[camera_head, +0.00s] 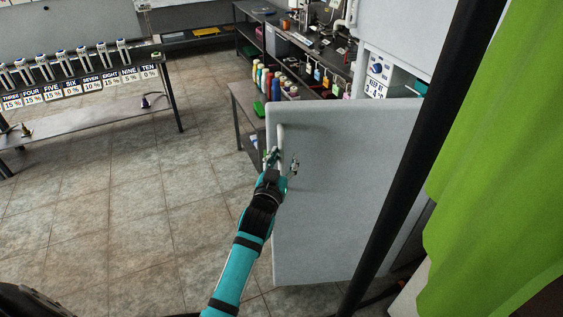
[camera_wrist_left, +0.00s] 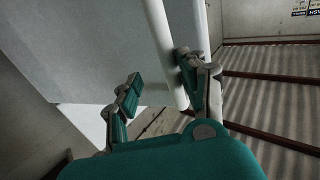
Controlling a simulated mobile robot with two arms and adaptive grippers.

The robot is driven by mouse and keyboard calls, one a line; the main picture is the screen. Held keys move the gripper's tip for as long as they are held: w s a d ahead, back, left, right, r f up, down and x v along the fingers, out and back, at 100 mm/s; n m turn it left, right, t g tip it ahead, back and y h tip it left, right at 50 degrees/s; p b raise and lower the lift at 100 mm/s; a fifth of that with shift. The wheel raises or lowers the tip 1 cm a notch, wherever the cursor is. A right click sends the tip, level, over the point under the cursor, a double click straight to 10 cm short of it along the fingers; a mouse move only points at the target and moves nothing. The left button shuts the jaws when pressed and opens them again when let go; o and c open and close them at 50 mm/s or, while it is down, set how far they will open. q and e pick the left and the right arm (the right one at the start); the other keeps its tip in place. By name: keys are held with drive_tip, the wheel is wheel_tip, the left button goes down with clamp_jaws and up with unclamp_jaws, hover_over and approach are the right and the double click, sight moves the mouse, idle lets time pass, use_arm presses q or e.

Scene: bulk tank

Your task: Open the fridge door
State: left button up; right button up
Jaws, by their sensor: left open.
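The fridge door (camera_head: 345,190) is a large pale grey panel in the middle of the head view. It stands out at an angle from the fridge body (camera_head: 408,235), so it looks partly open. A white vertical bar handle (camera_head: 281,136) runs near its left edge. My left gripper (camera_head: 281,162) is at the lower part of the handle. In the left wrist view, the handle (camera_wrist_left: 163,45) passes between the spread fingers of my left gripper (camera_wrist_left: 160,85), closer to the right finger. The jaws are open; contact is unclear. My right gripper is not in view.
A black post (camera_head: 415,150) and a green curtain (camera_head: 500,150) stand at the right, in front of the fridge. A dark shelf with several coloured bottles (camera_head: 270,84) is behind the door. A table with numbered signs (camera_head: 80,87) stands at the left. The tiled floor (camera_head: 150,210) left of the door is clear.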

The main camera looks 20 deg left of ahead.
use_arm(q)
drive_tip(key=s+d, duration=0.1)
drive_tip(key=s, duration=1)
drive_tip(key=shift+s, duration=0.3)
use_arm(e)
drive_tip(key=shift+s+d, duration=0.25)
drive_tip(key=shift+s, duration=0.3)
use_arm(q)
drive_tip(key=shift+d+f, duration=0.1)
drive_tip(key=shift+c, duration=0.4)
